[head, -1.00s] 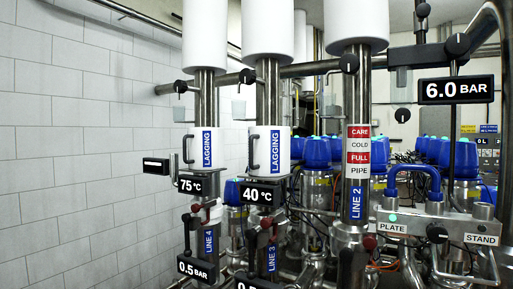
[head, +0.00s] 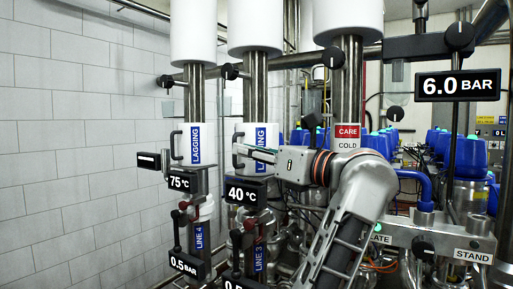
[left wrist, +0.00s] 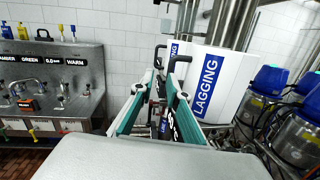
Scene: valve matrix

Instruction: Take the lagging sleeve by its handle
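Two white lagging sleeves with blue LAGGING labels sit on the steel pipes. The line 3 sleeve (head: 262,130) has a black handle (head: 237,141) on its left side. It also shows large in the left wrist view (left wrist: 228,65), its handle (left wrist: 180,62) at the fingertips. My left gripper (head: 243,152) is at this handle in the head view, its fingers pointing left and covering the sleeve's lower part. In the left wrist view its fingers (left wrist: 160,85) stand apart. I cannot tell whether they touch the handle. My right gripper is not in view.
The line 4 sleeve (head: 196,143) with its own handle is close on the left. Below are temperature plates (head: 245,192), red-topped levers and pressure plates. A valve bracket (head: 440,237) stands at the right. A sink unit (left wrist: 50,80) and tiled wall are at the left wrist view's left.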

